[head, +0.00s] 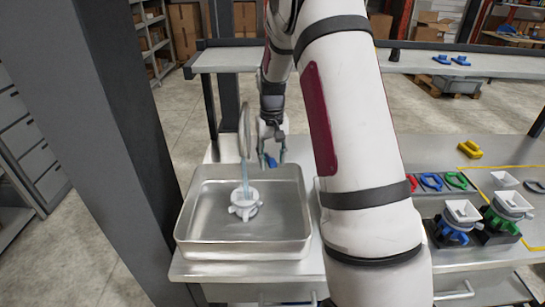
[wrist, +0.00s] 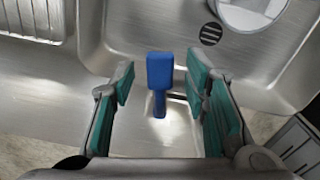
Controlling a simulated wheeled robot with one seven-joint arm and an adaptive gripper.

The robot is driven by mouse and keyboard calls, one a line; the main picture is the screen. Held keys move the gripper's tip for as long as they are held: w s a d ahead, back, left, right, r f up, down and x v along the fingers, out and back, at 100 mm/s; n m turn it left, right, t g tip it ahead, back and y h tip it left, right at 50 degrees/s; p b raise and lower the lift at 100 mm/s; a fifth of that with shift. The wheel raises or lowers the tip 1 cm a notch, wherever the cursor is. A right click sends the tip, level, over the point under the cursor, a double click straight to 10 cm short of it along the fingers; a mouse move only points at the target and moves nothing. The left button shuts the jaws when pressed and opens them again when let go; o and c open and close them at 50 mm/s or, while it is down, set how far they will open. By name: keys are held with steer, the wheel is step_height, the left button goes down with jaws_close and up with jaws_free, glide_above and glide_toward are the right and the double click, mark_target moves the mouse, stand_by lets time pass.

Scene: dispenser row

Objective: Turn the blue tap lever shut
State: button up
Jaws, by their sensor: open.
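The blue tap lever (wrist: 160,72) stands out between the two teal-padded fingers of my gripper (wrist: 163,88) in the wrist view. The fingers are spread, with a gap on each side of the lever. In the head view a small bit of the blue lever (head: 270,160) shows at my gripper (head: 272,155). A curved metal tap (head: 244,128) stands left of my gripper. A pale blue stream of water (head: 243,176) runs from it into a metal basin (head: 187,225), onto a white knobbed part (head: 245,204).
Right of my arm are coloured rings in a dark tray (head: 455,181), a yellow piece (head: 470,149), and blue and green valve-like pieces with white tops (head: 458,227). A raised shelf (head: 500,66) runs behind. A grey pillar (head: 110,160) stands left of the basin.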

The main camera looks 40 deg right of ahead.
jaws_close()
